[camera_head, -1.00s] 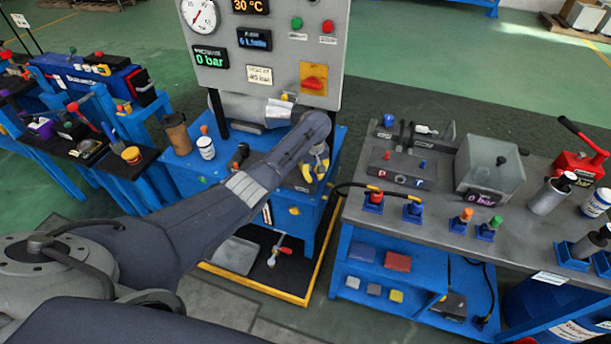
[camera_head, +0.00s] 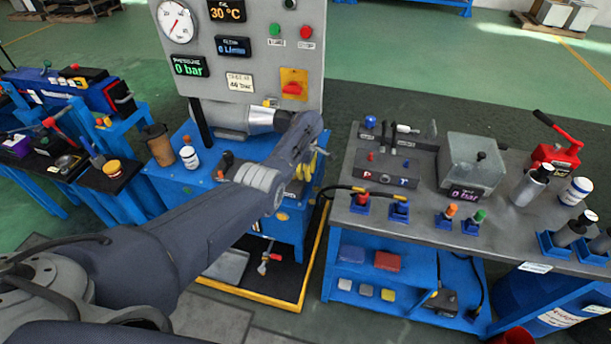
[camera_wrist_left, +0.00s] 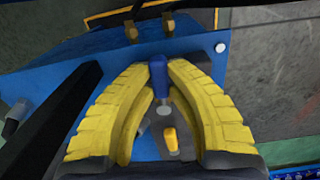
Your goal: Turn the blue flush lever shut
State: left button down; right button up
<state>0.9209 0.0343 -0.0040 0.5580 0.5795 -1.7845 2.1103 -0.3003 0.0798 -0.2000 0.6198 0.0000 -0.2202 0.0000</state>
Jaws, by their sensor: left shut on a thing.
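The blue flush lever (camera_wrist_left: 157,68) shows in the left wrist view as a blue knob at the top centre, between the tips of my yellow fingers. My left gripper (camera_wrist_left: 158,62) is shut on it, with a fingertip on each side. A yellow part (camera_wrist_left: 171,138) on a grey body sits below the lever between the fingers. In the head view only a little of my left gripper (camera_head: 313,166) shows, beyond my wrist, and the lever is hidden there. My right gripper is in neither view.
A grey gauge panel (camera_head: 240,85) stands behind my left arm; its displays read about 30 °C, 0 L/min and 0 bar. A white bottle (camera_head: 189,157) and brown cup (camera_head: 158,147) stand left of the arm. A grey bench (camera_head: 420,208) with fittings is at the right.

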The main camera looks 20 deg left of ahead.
pick_arm(q)
jog(key=shift+w+n, duration=0.2)
jog(key=shift+n, duration=0.3)
jog(key=c, duration=1.3)
grip_release()
